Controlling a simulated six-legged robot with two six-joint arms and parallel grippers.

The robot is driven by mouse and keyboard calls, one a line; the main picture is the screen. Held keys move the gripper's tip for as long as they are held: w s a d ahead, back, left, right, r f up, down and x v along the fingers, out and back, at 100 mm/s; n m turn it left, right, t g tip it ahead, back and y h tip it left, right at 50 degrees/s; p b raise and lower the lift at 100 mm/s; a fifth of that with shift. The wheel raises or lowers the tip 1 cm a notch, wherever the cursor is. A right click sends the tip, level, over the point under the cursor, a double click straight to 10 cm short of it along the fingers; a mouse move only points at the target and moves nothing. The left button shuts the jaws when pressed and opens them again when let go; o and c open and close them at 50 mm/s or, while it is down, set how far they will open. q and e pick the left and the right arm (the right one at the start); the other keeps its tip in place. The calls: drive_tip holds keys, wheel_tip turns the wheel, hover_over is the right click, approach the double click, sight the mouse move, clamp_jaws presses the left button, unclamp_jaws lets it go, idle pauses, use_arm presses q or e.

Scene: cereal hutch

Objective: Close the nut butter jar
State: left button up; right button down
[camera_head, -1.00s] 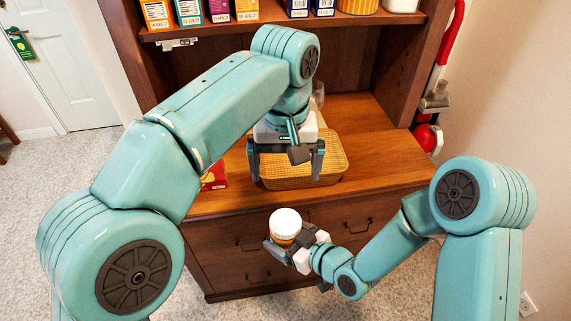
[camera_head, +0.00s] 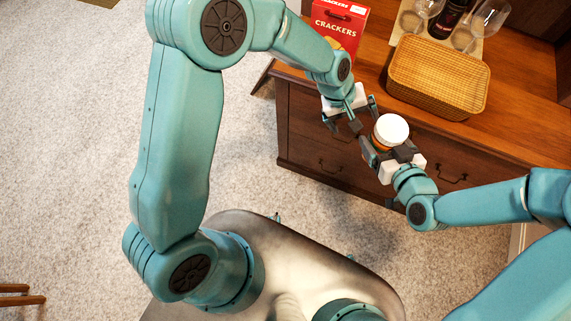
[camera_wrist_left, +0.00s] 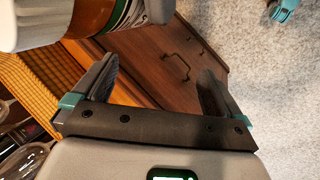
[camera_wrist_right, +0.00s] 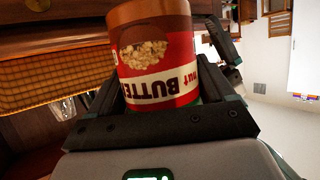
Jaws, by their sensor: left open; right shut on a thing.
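The nut butter jar (camera_head: 381,145) is upright in the head view, with a white lid (camera_head: 393,128) on top. I cannot tell how tightly the lid sits. My right gripper (camera_head: 386,154) is shut around the jar and holds it in front of the cabinet. The right wrist view shows the jar's red label (camera_wrist_right: 165,75) upside down. My left gripper (camera_head: 362,114) is open and empty, close beside the jar and left of it. In the left wrist view the jar (camera_wrist_left: 90,15) crosses the top left, outside the open fingers (camera_wrist_left: 158,75).
A wooden cabinet top (camera_head: 525,75) lies behind the grippers, with a wicker basket (camera_head: 437,75), a red crackers box (camera_head: 338,22), glasses (camera_head: 489,20) and a dark bottle (camera_head: 447,18). Drawers (camera_head: 320,140) face me.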

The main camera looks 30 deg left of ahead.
use_arm(q)
drive_tip(key=s+a+f+n, duration=0.1)
drive_tip(key=s+a+f, duration=0.55)
drive_tip(key=f, duration=0.25)
use_arm(e)
drive_tip(key=shift+w, duration=0.1)
use_arm(q)
drive_tip(key=s+f+m+g, duration=0.1)
drive_tip(key=s+f+m, duration=0.1)
drive_tip(key=s, duration=0.5)
drive_tip(key=s+a+f+m, duration=0.1)
drive_tip(key=s+f+m, duration=0.2)
drive_tip(key=s, duration=0.5)
drive_tip(key=shift+s+f+g+y, duration=0.15)
drive_tip(key=shift+f+g+y, duration=0.2)
drive_tip(key=shift+f, duration=0.35)
use_arm(e)
drive_tip(key=shift+r, duration=0.1)
